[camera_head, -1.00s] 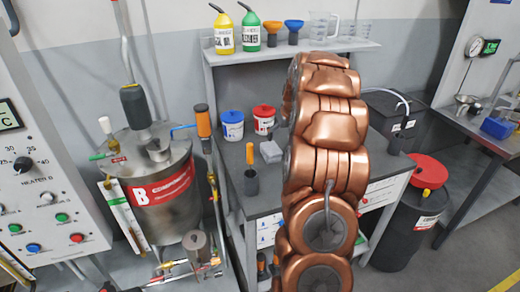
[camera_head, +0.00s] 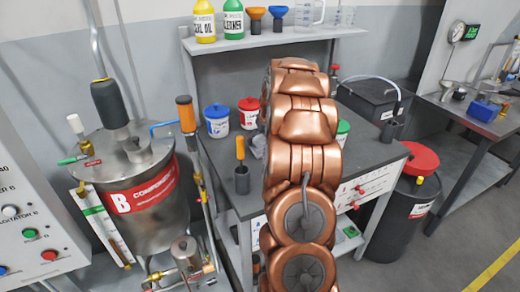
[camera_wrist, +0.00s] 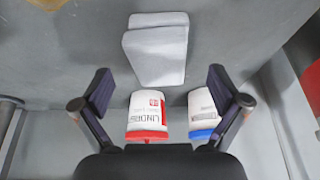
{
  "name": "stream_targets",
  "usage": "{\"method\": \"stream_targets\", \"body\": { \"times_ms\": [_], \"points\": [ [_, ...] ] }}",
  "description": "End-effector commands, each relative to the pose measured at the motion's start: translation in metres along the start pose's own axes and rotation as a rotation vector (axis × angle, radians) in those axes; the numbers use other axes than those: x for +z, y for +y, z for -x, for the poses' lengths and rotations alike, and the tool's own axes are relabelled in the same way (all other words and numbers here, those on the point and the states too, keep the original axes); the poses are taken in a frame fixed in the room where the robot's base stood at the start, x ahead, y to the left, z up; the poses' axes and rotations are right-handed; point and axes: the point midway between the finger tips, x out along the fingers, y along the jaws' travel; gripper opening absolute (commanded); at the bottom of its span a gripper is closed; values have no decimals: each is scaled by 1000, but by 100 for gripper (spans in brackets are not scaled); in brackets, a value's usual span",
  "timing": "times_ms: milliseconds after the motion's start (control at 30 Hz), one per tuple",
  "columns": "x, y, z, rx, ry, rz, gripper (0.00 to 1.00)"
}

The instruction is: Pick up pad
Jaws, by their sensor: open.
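The pad (camera_wrist: 157,50) is a pale grey, flat-faced block, apparently two stacked pieces, lying on the grey bench top (camera_wrist: 60,60). In the wrist view it is ahead of my gripper (camera_wrist: 160,92), roughly centred between the two dark finger pads. The gripper is open and nothing is held between the fingers. In the head view only a sliver of the pad (camera_head: 258,146) shows beside my copper arm, which hides most of it. My gripper is hidden behind the arm in that view.
A red-lidded tub (camera_wrist: 148,115) and a blue-lidded tub (camera_wrist: 203,112) stand close by the pad. A dark cup with an orange-handled tool (camera_head: 241,178) stands on the bench's left side. A shelf with bottles (camera_head: 275,42) spans above. The steel tank (camera_head: 140,200) stands left.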

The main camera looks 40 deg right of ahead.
Motion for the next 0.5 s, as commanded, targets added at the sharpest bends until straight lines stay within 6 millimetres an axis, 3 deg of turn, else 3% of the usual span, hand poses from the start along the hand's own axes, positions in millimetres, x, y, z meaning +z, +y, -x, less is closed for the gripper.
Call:
{"method": "stream_targets", "body": {
  "times_ms": [267,500],
  "points": [
    [-2,1,-11,0,-2,-1,98],
    [-4,2,-38,1,-3,-3,98]
  ]
}}
